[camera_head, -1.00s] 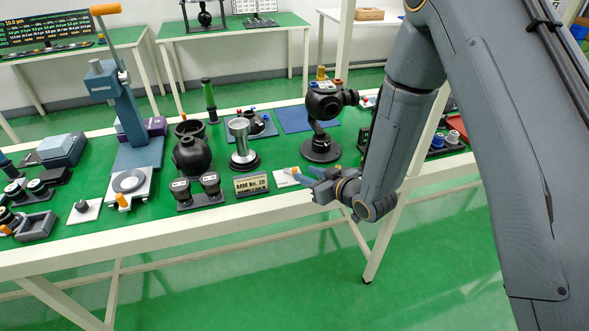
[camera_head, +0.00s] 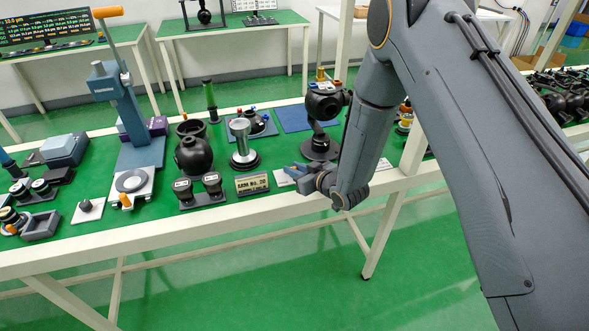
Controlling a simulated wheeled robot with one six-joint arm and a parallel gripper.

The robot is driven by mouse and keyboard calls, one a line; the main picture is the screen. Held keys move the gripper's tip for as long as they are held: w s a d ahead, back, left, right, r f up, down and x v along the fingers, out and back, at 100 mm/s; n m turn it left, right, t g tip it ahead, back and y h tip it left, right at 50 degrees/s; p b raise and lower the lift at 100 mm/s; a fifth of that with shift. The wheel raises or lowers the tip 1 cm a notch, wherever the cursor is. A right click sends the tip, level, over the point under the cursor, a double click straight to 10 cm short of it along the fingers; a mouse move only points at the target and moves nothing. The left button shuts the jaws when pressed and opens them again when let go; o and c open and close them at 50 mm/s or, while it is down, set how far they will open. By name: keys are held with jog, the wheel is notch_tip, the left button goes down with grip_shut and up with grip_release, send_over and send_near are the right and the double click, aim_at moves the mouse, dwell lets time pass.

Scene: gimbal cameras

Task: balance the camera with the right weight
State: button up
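A black gimbal camera (camera_head: 326,103) stands upright on a round black base on the green table, with small orange and blue parts on its top. My gripper (camera_head: 292,172) is low over the table's front edge, in front of and left of the camera's base. It is apart from the camera head. Its fingers point left and are too small to show whether they are open or shut. A small white card (camera_head: 283,179) lies partly behind the fingers. Small coloured parts (camera_head: 405,115) show right of my arm; I cannot tell whether they are weights. My arm hides part of the table there.
A sign reading "ARM No. 20" (camera_head: 252,183) stands left of my gripper. Two black blocks (camera_head: 198,190), a black sphere (camera_head: 193,155), a silver cylinder (camera_head: 241,140) and a blue press (camera_head: 130,110) crowd the left.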

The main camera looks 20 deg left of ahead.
aim_at(285, 178)
grip_shut()
jog(key=shift+r+t, duration=0.1)
jog(key=shift+t, duration=0.2)
jog(key=m+t+h, duration=0.1)
jog(key=m+h, duration=0.1)
jog(key=s+a+m+t+h, duration=0.1)
jog(key=m, duration=0.1)
jog(key=shift+a+t+h, duration=0.15)
jog(key=shift+t+h, duration=0.25)
jog(key=m+h, duration=0.1)
jog(key=m+t+h, duration=0.1)
jog(key=m, duration=0.1)
jog(key=shift+s+a+h, duration=0.2)
jog(key=shift+a+h, duration=0.15)
jog(key=shift+h, duration=0.05)
jog(key=shift+s+a+r+m+t+h, duration=0.1)
jog(key=shift+a+m+t+h, duration=0.1)
jog(key=shift+m+h, duration=0.7)
jog(key=shift+a+m+t+h, duration=0.1)
jog(key=shift+a+m+h, duration=0.05)
jog(key=shift+m+h, duration=0.7)
jog(key=shift+h, duration=0.45)
